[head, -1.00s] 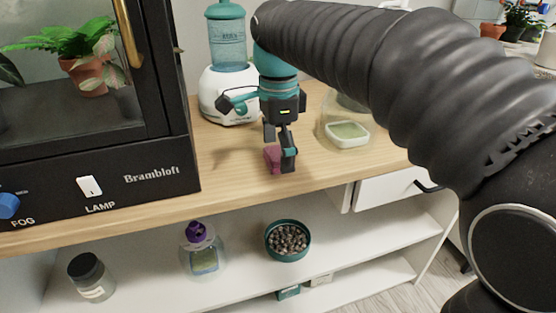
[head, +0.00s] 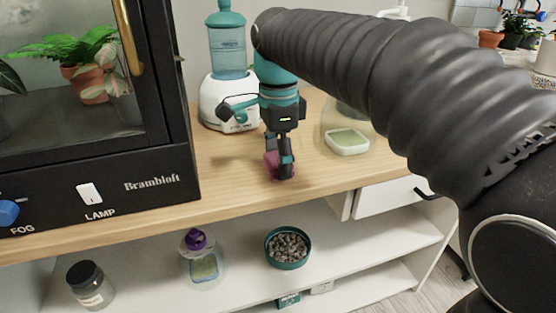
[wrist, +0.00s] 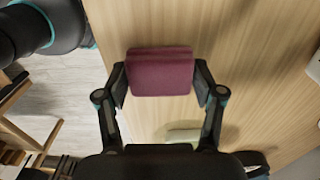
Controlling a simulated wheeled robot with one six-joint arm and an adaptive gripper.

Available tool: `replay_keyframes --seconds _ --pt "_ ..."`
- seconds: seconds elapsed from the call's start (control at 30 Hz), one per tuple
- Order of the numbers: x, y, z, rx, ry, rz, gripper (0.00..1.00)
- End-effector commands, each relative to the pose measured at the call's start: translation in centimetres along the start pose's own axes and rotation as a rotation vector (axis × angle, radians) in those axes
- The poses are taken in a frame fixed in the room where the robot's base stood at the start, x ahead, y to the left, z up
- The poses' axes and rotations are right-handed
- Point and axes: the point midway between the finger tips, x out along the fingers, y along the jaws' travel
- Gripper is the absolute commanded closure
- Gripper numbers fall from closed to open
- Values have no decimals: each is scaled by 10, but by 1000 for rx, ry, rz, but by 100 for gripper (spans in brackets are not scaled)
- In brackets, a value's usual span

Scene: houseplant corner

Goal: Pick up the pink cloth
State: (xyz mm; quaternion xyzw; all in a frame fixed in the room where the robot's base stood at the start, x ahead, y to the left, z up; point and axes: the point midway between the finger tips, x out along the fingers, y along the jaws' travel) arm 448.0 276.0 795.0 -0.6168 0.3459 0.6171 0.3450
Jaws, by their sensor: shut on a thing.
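The pink cloth (wrist: 160,72) is a small folded, dark pink pad. In the wrist view it sits between the two fingertips of my gripper (wrist: 160,84), with a finger against each side. In the head view the cloth (head: 271,164) shows at the lower end of my gripper (head: 280,166), partly hidden by a finger. The gripper points down over the wooden counter top (head: 225,160). I cannot tell for sure whether the cloth touches the wood or is just above it.
A black cabinet (head: 150,160) with plants stands at the left. A white and teal water dispenser (head: 228,60) is behind my gripper, and a white dish (head: 347,142) is to its right. Shelves below hold a bowl (head: 288,248), a purple-capped bottle (head: 200,258) and a jar (head: 90,285).

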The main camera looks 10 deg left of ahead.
Motion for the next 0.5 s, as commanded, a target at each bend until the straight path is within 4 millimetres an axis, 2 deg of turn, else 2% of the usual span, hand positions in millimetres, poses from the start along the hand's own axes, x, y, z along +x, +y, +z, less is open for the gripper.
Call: replay_keyframes --seconds 0.13,0.23,0.5 --pt "-18 0 0 0 0 -3 60" --pt "-39 -1 0 0 0 -5 60" --pt "-73 31 -53 5 0 -3 60"
